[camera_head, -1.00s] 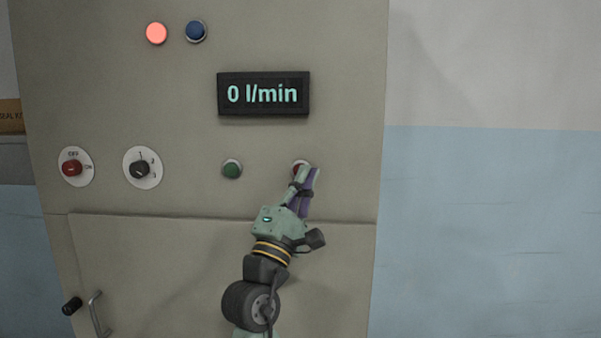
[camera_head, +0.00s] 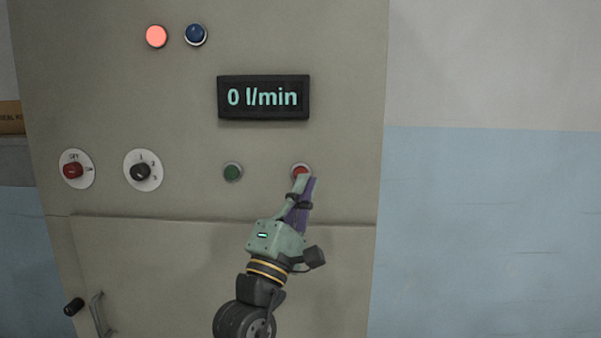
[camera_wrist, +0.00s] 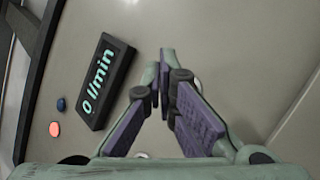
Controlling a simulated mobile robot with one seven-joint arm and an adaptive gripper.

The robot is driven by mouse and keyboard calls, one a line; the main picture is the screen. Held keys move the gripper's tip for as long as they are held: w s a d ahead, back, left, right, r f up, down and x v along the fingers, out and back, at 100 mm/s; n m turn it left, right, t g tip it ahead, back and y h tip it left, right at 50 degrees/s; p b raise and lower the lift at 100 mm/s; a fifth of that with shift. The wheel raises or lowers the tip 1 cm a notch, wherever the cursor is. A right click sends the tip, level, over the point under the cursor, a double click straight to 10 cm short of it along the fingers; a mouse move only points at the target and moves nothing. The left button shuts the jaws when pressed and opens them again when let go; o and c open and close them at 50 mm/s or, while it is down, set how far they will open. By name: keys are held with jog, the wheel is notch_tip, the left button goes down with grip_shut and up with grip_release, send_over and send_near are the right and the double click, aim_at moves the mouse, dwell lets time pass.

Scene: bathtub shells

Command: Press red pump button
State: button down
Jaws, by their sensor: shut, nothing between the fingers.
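The red pump button (camera_head: 301,171) is a small round red button with a pale ring, at the right of the lower row on the grey panel (camera_head: 330,40). My gripper (camera_head: 306,180) is shut and empty, its fingertips just below and overlapping the button's lower edge in the head view. Whether they touch it I cannot tell. In the wrist view the shut fingers (camera_wrist: 166,62) point at the panel, and they hide the red button's face.
A green button (camera_head: 232,172) is left of the red one. A black selector (camera_head: 141,171) and a red OFF/ON switch (camera_head: 73,170) sit further left. The display (camera_head: 263,97) reads 0 l/min. A lit red lamp (camera_head: 157,36) and a blue one (camera_head: 196,34) are above.

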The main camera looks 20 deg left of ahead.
jog(key=shift+s+d, duration=0.2)
jog(key=shift+s, duration=0.4)
jog(key=shift+s+d, duration=0.15)
jog(key=shift+s, duration=0.45)
